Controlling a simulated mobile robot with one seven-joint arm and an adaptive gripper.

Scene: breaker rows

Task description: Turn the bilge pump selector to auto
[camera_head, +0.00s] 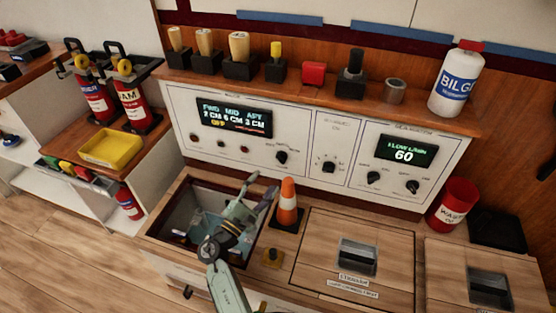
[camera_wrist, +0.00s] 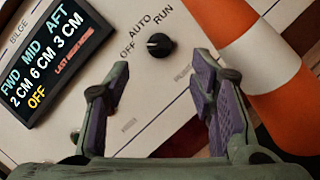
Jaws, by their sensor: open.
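The bilge pump selector (camera_wrist: 159,45) is a small black round knob on the white bilge panel, with OFF, AUTO and RUN printed around it. It also shows in the head view (camera_head: 282,157). The bilge display (camera_wrist: 45,62) reads FWD 2 CM, MID 6 CM, AFT 3 CM, with OFF in yellow below. My gripper (camera_wrist: 152,85) is open and empty, its purple-padded fingers spread below the knob in the wrist view and apart from it. In the head view my gripper (camera_head: 261,192) is in front of the panel, below the knob.
An orange and white cone (camera_head: 288,203) stands close right of my gripper. An open bin (camera_head: 165,232) lies beneath it. Another panel section with a green display (camera_head: 404,151) and two knobs is to the right. A shelf above holds a bilge bottle (camera_head: 456,82).

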